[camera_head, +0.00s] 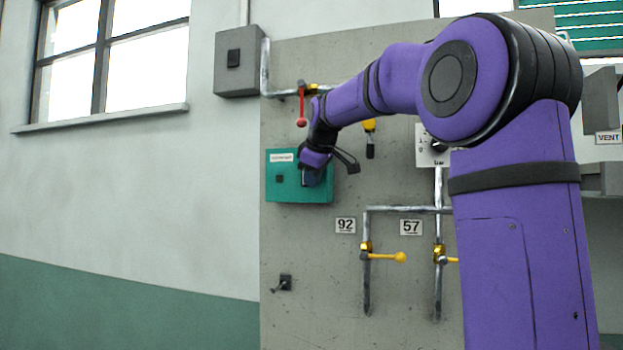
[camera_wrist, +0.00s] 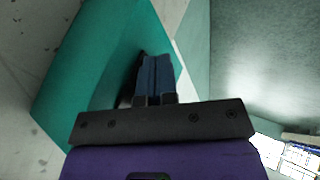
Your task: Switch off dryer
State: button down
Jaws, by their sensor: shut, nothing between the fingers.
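A teal box (camera_head: 316,194) with a small white label (camera_head: 282,157) is mounted on the grey panel. The label is too small to read, so I cannot tell whether this is the dryer's box. A small dark knob or button (camera_head: 279,179) sits on the left of its face. My gripper (camera_head: 308,181) is at the right part of that face, hiding some of it. In the wrist view, my gripper's fingers (camera_wrist: 156,75) are together, with nothing between them, against the teal box (camera_wrist: 85,80). A dark part shows just behind the fingers, partly hidden; contact is unclear.
A grey box (camera_head: 225,75) with a dark switch (camera_head: 233,58) is above left. A lower yellow lever (camera_head: 385,257) sticks out below.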

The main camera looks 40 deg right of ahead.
jog(key=shift+r, duration=0.1)
jog(key=shift+r, duration=0.7)
